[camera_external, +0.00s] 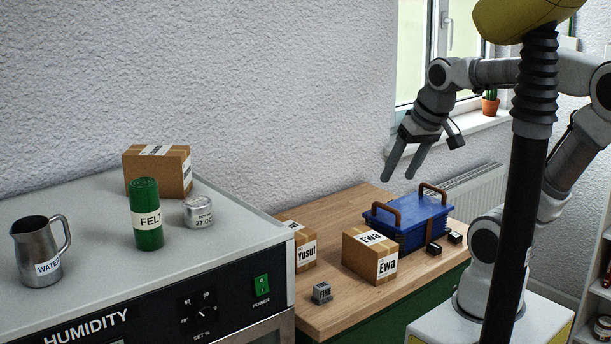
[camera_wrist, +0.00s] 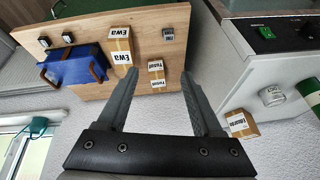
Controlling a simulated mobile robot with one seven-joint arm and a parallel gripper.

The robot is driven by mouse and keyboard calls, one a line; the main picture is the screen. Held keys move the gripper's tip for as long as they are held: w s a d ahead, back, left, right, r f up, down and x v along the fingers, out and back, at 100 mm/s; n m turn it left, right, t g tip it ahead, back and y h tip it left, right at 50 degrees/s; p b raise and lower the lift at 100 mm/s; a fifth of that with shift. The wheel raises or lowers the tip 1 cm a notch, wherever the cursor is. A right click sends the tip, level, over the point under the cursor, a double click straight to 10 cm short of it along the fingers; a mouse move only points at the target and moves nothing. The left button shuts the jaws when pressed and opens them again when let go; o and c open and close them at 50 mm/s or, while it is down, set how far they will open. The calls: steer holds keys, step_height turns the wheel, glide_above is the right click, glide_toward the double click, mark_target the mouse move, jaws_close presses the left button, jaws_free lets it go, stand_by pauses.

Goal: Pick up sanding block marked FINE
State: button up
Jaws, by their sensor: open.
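The sanding block marked FINE (camera_external: 321,293) is a small grey block at the near left of the wooden bench top (camera_external: 352,311). In the wrist view a small grey block that appears to be the same one (camera_wrist: 168,34) lies near the bench's upper edge; its label is too small to read there. My gripper (camera_external: 402,176) is open and empty, high above the bench and well away from the block. In the wrist view its two fingers (camera_wrist: 159,74) are spread apart with nothing between them.
The Ewa box (camera_external: 370,255) and Yusuf box (camera_external: 300,245) stand behind the block. A blue toolbox (camera_external: 408,222) and two small dark blocks (camera_external: 434,249) are farther right. The humidity cabinet (camera_external: 110,245) rises left of the bench.

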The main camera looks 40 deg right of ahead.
steer(key=w+f+m+g+y+b, duration=0.2)
steer(key=w+f+m+g, duration=0.1)
steer(key=w+f+m, duration=0.6)
steer(key=m+g+y+b, duration=0.1)
steer(key=m+g+y, duration=0.1)
steer(key=m, duration=0.5)
glide_toward(322, 284)
steer(key=x, duration=1)
steer(key=shift+s+a+f+b, duration=0.1)
steer(key=shift+f+b, duration=0.05)
steer(key=shift+b, duration=0.2)
jaws_close()
